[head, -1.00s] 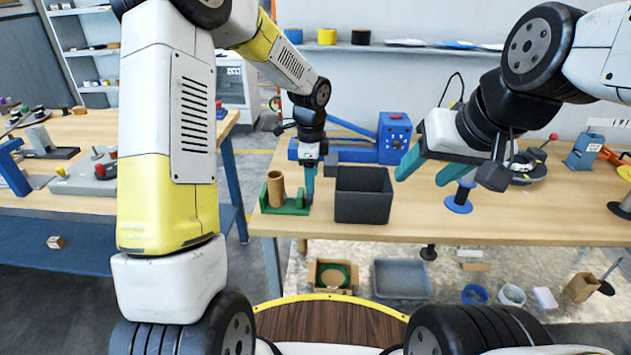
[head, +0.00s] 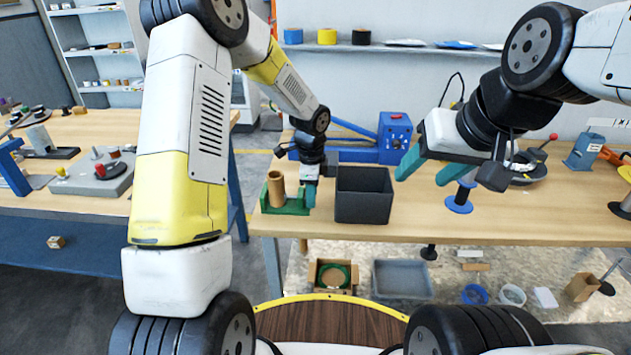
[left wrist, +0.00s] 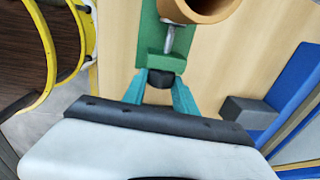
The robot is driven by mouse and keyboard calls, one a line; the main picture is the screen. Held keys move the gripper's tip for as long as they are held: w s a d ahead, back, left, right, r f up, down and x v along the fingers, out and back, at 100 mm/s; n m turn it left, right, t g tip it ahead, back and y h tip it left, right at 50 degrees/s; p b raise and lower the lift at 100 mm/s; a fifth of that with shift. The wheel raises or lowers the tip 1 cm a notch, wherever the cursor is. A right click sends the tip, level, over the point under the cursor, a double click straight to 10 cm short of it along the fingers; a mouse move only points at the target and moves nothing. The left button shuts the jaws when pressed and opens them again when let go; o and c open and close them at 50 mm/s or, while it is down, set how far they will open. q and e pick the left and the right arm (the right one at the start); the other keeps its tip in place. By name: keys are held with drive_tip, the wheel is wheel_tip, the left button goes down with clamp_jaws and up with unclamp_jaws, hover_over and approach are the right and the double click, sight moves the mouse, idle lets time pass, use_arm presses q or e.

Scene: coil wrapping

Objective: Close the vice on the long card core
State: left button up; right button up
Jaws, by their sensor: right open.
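The green vice (head: 290,206) stands on the bench, left of the dark open bin. The tan card core (head: 275,189) stands upright in it. The left wrist view shows the core's round end (left wrist: 198,10), the green vice body (left wrist: 148,30), its metal screw and the black knob (left wrist: 161,79) on the screw's end. My left gripper (head: 310,196) is at the vice's right end. Its teal fingers (left wrist: 162,90) lie on both sides of the knob, close to it; whether they press on it is unclear. My right gripper (head: 425,172) is open and empty above the bench.
The dark bin (head: 362,214) stands close right of my left gripper. A blue machine (head: 393,138) is behind it. A blue-based spool stand (head: 459,203) is below my right gripper. The bench front right of the bin is mostly clear.

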use_arm(q)
clamp_jaws()
drive_tip(key=shift+w+g, duration=0.2)
drive_tip(key=shift+g, duration=0.3)
drive_tip(key=shift+w+g, duration=0.15)
drive_tip(key=shift+g, duration=1.45)
drive_tip(key=o, duration=1.1)
unclamp_jaws()
drive_tip(key=shift+v, duration=3.95)
